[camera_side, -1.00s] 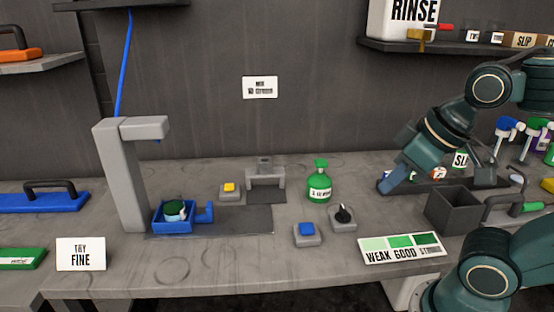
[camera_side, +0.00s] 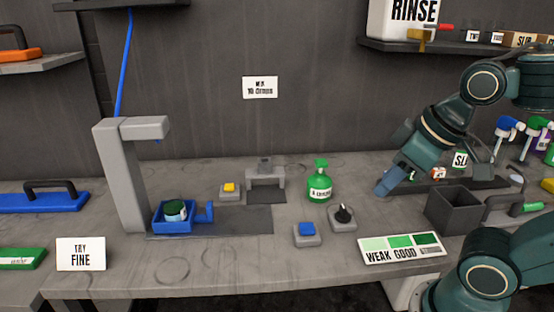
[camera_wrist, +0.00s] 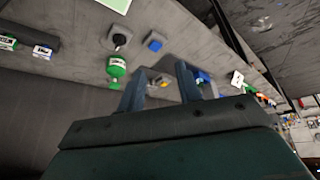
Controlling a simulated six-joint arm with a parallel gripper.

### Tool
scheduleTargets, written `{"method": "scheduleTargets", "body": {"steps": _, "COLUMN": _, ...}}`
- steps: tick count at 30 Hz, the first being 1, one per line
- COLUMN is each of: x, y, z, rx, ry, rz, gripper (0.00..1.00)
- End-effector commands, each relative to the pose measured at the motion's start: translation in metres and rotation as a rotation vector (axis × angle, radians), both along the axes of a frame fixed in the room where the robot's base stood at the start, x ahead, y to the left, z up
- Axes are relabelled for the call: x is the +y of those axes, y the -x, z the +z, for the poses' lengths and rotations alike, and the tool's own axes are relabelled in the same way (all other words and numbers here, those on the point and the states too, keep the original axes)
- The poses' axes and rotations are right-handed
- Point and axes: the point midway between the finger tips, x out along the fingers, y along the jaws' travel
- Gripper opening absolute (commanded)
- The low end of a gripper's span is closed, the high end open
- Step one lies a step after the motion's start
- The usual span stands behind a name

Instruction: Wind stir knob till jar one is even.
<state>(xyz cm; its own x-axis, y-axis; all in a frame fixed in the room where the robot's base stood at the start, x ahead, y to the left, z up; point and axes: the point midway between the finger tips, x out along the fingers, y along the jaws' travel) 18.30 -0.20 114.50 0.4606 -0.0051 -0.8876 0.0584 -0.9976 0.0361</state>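A black knob (camera_side: 343,213) sits on a small grey block at the front middle of the bench; it also shows in the wrist view (camera_wrist: 120,40). A small jar with green contents (camera_side: 175,209) stands in a blue holder (camera_side: 172,224) under the grey column stand at left. I cannot tell how even its contents are. My gripper (camera_side: 386,187) is above the bench, to the right of the knob and apart from it. In the wrist view my two fingers (camera_wrist: 160,88) are spread with nothing between them.
A green bottle (camera_side: 320,184) stands behind the knob. A blue button (camera_side: 306,230) is left of it, and a yellow button (camera_side: 230,189) is farther back. A dark open box (camera_side: 453,211) and a shade card (camera_side: 401,250) lie to the right.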

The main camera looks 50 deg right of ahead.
Motion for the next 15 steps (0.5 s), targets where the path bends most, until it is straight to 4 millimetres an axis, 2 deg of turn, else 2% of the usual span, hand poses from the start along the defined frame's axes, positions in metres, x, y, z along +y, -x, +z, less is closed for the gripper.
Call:
{"method": "scheduleTargets", "body": {"steps": 5, "x": -0.005, "y": -0.010, "z": 0.001, "rx": 0.035, "ry": 0.074, "rz": 0.124, "gripper": 0.35}}
{"method": "scheduleTargets", "body": {"steps": 15, "x": -0.021, "y": -0.035, "z": 0.001, "rx": 0.128, "ry": 0.249, "rz": 0.484, "gripper": 0.35}}
